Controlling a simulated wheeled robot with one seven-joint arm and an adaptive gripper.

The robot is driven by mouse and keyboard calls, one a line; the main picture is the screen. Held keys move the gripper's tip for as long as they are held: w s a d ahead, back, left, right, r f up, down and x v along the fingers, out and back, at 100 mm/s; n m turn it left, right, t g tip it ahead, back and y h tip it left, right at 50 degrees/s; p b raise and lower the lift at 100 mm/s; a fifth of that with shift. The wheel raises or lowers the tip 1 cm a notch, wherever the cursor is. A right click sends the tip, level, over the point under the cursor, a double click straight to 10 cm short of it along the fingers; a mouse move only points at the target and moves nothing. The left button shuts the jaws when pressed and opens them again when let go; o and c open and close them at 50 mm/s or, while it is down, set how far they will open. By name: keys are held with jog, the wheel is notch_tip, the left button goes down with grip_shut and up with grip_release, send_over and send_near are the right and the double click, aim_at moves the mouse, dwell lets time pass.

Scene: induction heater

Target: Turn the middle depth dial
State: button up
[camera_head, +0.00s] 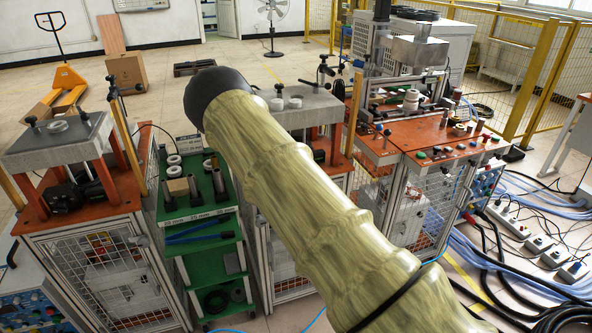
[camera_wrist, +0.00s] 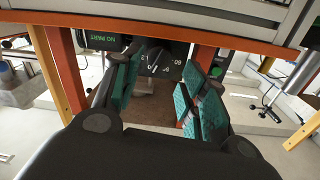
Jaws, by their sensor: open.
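A dark dial with white numbers, one reading 60 (camera_wrist: 168,66), shows beyond my fingers in the wrist view. It sits under the orange-edged station, between its red-orange posts. My gripper (camera_wrist: 163,78) is open, with green pads on both fingers, and nothing is held between them. The fingers stand on either side of the dial in the picture; I cannot tell how near they are or whether they touch it. In the head view my arm covers the middle station, so the dial and my gripper are hidden there.
A "NO PART" sign (camera_wrist: 103,40) is left of the dial. In the head view, a left press station (camera_head: 80,215) and a green shelf cart (camera_head: 208,250) stand left of my arm. An orange-topped machine (camera_head: 430,132) stands right. Cables (camera_head: 510,270) cover the right floor.

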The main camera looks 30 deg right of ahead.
jog(key=p+x, duration=0.1)
jog(key=x, duration=0.5)
jog(key=shift+w+f, duration=0.1)
jog(key=shift+w, duration=0.1)
jog(key=c, duration=0.7)
jog(key=shift+c, duration=0.2)
jog(key=shift+f+n+b, duration=0.1)
jog(key=shift+n+b, duration=1.05)
jog(key=shift+n, duration=0.35)
